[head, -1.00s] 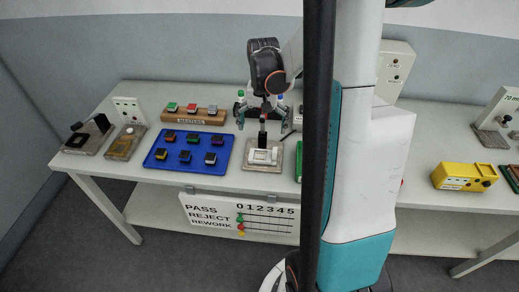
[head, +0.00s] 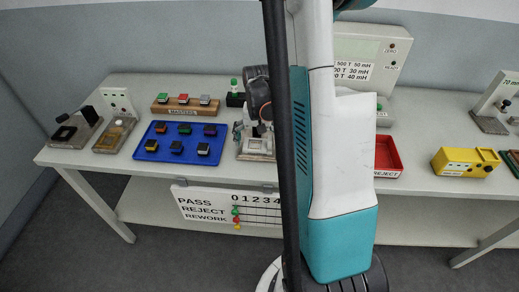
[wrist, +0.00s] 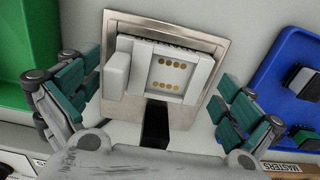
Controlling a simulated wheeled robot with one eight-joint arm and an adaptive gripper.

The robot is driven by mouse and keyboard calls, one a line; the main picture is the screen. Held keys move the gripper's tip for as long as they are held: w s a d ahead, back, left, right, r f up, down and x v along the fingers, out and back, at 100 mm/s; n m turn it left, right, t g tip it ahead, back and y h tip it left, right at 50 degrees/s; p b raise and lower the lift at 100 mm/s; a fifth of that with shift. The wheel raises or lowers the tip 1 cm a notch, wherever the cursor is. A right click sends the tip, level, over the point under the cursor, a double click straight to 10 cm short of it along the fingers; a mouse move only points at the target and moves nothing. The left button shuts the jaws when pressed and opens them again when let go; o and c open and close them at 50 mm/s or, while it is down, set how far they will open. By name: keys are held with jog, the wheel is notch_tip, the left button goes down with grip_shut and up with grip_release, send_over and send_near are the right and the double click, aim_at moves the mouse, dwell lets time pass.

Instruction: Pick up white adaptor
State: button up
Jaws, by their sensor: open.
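The white adaptor (wrist: 170,72) has gold contacts on its face. In the wrist view it sits on a square metal-edged base plate (wrist: 123,22). In the head view the adaptor (head: 256,145) is partly hidden by my arm. My gripper (wrist: 155,88) is open, with one teal-padded finger on the left of the adaptor and one on the right. Gaps show between the fingers and the adaptor in the wrist view. A black bar (wrist: 155,125) stands at the adaptor's near edge, between the fingers.
A blue tray (head: 152,134) with several dark blocks lies left of the base plate, also seen in the wrist view (wrist: 272,75). A green tray (wrist: 25,50) is on the wrist view's left. A "masters" rack (head: 172,107) stands behind. A red tray (head: 388,172) is right of my arm.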

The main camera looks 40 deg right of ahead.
jog(key=shift+f, duration=0.35)
jog(key=shift+r, duration=0.1)
jog(key=c, duration=1.1)
